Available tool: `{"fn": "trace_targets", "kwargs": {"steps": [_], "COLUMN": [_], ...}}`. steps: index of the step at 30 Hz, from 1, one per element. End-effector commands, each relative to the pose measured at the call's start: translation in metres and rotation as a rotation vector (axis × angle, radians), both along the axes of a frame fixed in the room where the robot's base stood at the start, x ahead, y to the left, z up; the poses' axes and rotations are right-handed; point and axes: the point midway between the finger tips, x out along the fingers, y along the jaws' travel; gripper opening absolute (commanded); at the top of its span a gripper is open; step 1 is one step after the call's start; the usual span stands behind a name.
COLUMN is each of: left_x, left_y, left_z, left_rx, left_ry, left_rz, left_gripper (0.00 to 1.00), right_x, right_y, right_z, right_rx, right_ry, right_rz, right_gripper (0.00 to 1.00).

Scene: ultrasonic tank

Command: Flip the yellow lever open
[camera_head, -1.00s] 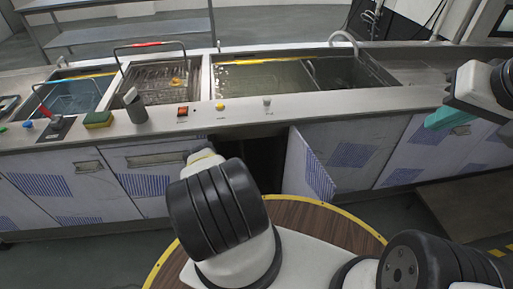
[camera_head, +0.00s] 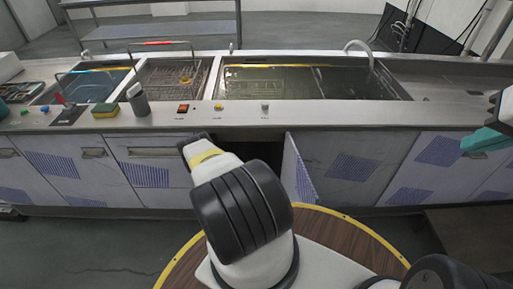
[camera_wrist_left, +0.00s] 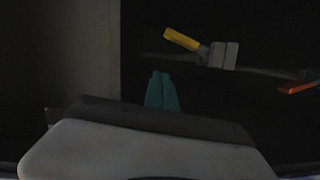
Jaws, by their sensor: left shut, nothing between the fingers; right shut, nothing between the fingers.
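The yellow lever (camera_wrist_left: 182,39) shows in the left wrist view, slanting up to the left from a grey valve body (camera_wrist_left: 222,55) on a thin pipe inside the dark cabinet. My left gripper (camera_wrist_left: 162,78) has its teal fingers shut and empty, below and a little left of the lever, apart from it in the picture. In the head view my left arm reaches toward the open cabinet, and its fingers are hidden. My right gripper (camera_head: 487,140) is at the right edge of the head view, teal fingers shut and empty, in front of the cabinets.
An orange handle (camera_wrist_left: 298,87) sits at the pipe's right end. A pale cabinet wall (camera_wrist_left: 85,60) bounds the opening on the left. The open cabinet door (camera_head: 298,172) stands right of my left arm. The counter (camera_head: 320,114) with its tanks runs above. A round wooden surface (camera_head: 335,230) lies below.

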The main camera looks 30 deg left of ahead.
Motion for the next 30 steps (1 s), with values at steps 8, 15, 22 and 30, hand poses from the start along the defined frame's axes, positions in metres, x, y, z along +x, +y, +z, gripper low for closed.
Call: {"fn": "trace_targets", "kwargs": {"steps": [8, 15, 22, 30], "left_x": [-0.057, -0.090, -0.097, -0.097], "left_y": [-0.007, -0.018, -0.021, -0.021], "left_z": [0.007, 0.010, 0.012, 0.011], "left_rx": [-0.003, -0.002, 0.000, 0.000], "left_ry": [0.002, 0.002, 0.000, 0.000], "left_rz": [0.000, -0.001, -0.003, -0.003], "left_gripper": [0.00, 0.00, 0.00, 0.00], "right_x": [0.000, 0.000, 0.000, 0.000], "right_y": [0.000, 0.000, 0.000, 0.000], "right_z": [0.000, 0.000, 0.000, 0.000], "right_rx": [0.000, 0.000, 0.000, 0.000], "right_ry": [0.000, 0.000, 0.000, 0.000], "right_rz": [0.000, 0.000, 0.000, 0.000], "right_gripper": [0.00, 0.00, 0.00, 0.00]}}
